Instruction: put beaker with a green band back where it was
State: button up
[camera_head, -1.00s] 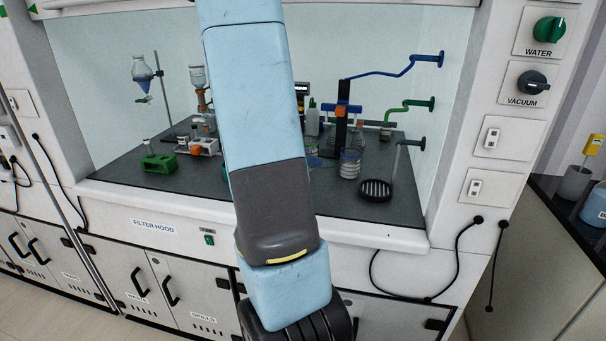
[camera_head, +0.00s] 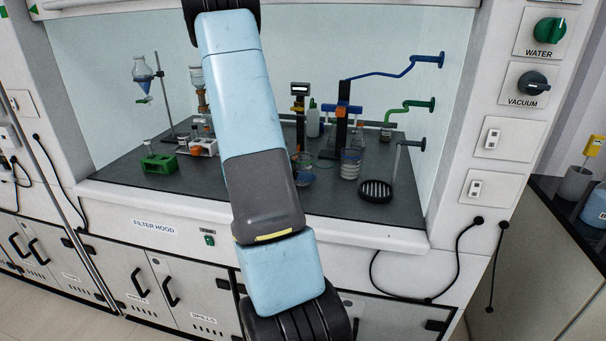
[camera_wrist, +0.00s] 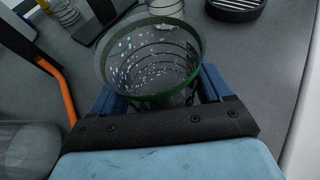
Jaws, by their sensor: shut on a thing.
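The beaker with a green band (camera_wrist: 130,60) fills the middle of the wrist view, seen from above at a slant. It is clear glass with a green ring at its rim, dark lines around it and white specks showing in it. My gripper (camera_wrist: 162,92) is shut on it, with a blue finger on each side. I cannot tell whether its base touches the dark worktop (camera_wrist: 255,60). In the head view my arm hides the gripper.
A round black grate (camera_head: 376,190) lies on the front right of the hood worktop. A banded glass beaker (camera_head: 350,165) stands left of it. A green block (camera_head: 160,164) and a glass funnel on a stand (camera_head: 142,70) are at left. An orange rod (camera_wrist: 56,88) is left of my gripper.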

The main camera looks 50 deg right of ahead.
jog(key=shift+f, duration=0.5)
jog(key=shift+f, duration=0.1)
jog(key=o, duration=1.1)
jog(key=v, duration=1.2)
jog(key=s+a+r+m+t+y, duration=0.3)
jog(key=s+a+r+m+y, duration=0.1)
jog(key=a, duration=0.6)
jog(key=s+a+r+m+t+y, duration=0.4)
jog(key=s+a+r, duration=0.3)
jog(key=a, duration=0.4)
jog(key=s+a+r+m+t+y, duration=0.3)
jog(key=a+r, duration=0.4)
jog(key=a, duration=0.4)
jog(key=shift+s+a+r+m+t+y, duration=0.2)
jog(key=shift+s+r+m+t+y, duration=0.2)
jog(key=shift+s+m+y, duration=0.55)
